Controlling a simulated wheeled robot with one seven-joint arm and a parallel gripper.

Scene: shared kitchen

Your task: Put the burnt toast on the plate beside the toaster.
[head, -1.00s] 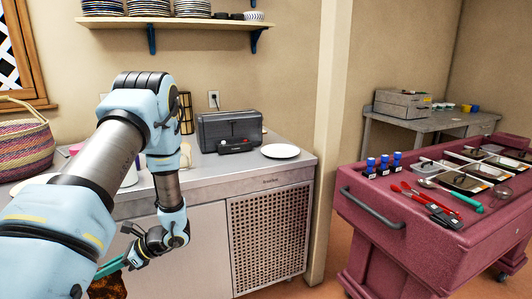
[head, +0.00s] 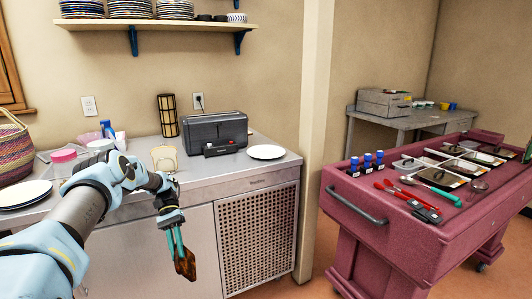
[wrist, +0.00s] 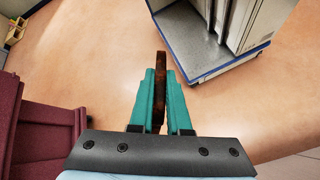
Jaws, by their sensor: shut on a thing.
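My gripper (head: 178,240) points down in front of the counter, its teal fingers shut on the burnt toast (head: 185,265). The toast is dark brown and hangs below counter height, clear of the cabinet front as far as I can see. In the wrist view the toast (wrist: 160,88) stands edge-on between the fingers (wrist: 160,110). The white plate (head: 267,152) lies on the counter just right of the dark grey toaster (head: 214,132). The plate looks empty. It is up and to the right of my gripper in the head view.
The steel counter (head: 225,170) has its front edge above the toast. A dark red cart (head: 400,215) with utensils stands at right. Floor is open between.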

